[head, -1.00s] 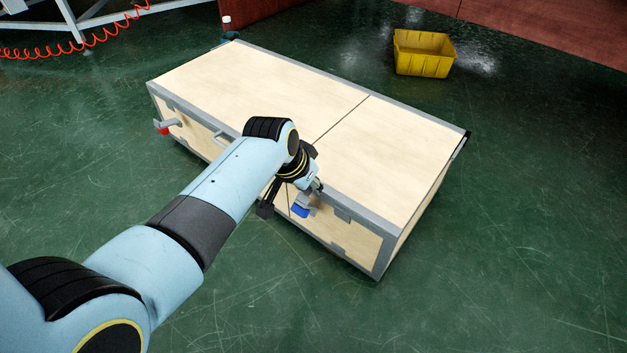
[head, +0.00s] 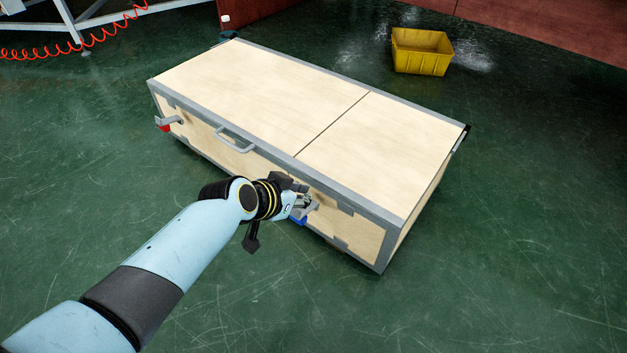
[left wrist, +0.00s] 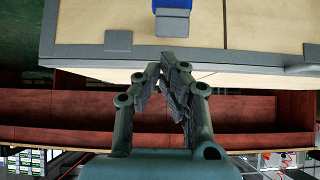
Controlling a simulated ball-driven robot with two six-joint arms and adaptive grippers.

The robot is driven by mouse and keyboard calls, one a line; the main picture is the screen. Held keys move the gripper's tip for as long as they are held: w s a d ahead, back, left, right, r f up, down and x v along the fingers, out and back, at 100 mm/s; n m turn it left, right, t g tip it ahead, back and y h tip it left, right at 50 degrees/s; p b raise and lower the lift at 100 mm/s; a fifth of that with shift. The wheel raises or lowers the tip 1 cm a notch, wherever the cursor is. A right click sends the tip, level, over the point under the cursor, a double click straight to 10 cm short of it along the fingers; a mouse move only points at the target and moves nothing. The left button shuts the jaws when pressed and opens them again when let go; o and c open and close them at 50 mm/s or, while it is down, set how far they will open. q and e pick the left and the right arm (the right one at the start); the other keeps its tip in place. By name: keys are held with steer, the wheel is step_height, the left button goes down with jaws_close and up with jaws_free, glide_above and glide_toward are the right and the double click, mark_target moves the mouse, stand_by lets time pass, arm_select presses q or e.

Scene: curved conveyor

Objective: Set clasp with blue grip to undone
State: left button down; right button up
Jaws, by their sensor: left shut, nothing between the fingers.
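The clasp's blue grip (head: 297,221) shows at the front face of the wooden case (head: 370,150), just below my left gripper (head: 309,206). The gripper hides much of the clasp in the head view. In the left wrist view, the blue grip (left wrist: 173,4) is cut by the top edge, with the clasp's grey metal part (left wrist: 173,24) beside it. My left gripper (left wrist: 170,68) is shut and empty there, its fingertips near the case's grey edge and apart from the blue grip. Whether the clasp is fastened cannot be told. My right gripper is not in view.
A second clasp with a red grip (head: 165,128) sticks out at the case's left end. A grey carry handle (head: 235,139) is on the front face. A yellow bin (head: 421,52) stands behind on the green floor. The floor in front and right is clear.

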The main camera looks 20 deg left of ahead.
arm_select(q)
steer(key=shift+s+a+f, duration=0.25)
steer(key=shift+s+f, duration=0.25)
steer(key=shift+s, duration=0.25)
steer(key=r+p, duration=0.1)
steer(key=r, duration=0.1)
steer(key=w+r+p, duration=0.1)
steer(key=r+p, duration=0.1)
steer(key=shift+d+r+p, duration=0.1)
steer(key=shift+p, duration=0.2)
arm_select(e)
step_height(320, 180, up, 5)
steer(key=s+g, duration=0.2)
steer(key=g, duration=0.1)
arm_select(q)
steer(key=s+a+r+p, duration=0.3)
steer(key=s+r+p, duration=0.1)
steer(key=s, duration=0.4)
steer(key=shift+s+r, duration=0.15)
steer(key=shift+r, duration=0.1)
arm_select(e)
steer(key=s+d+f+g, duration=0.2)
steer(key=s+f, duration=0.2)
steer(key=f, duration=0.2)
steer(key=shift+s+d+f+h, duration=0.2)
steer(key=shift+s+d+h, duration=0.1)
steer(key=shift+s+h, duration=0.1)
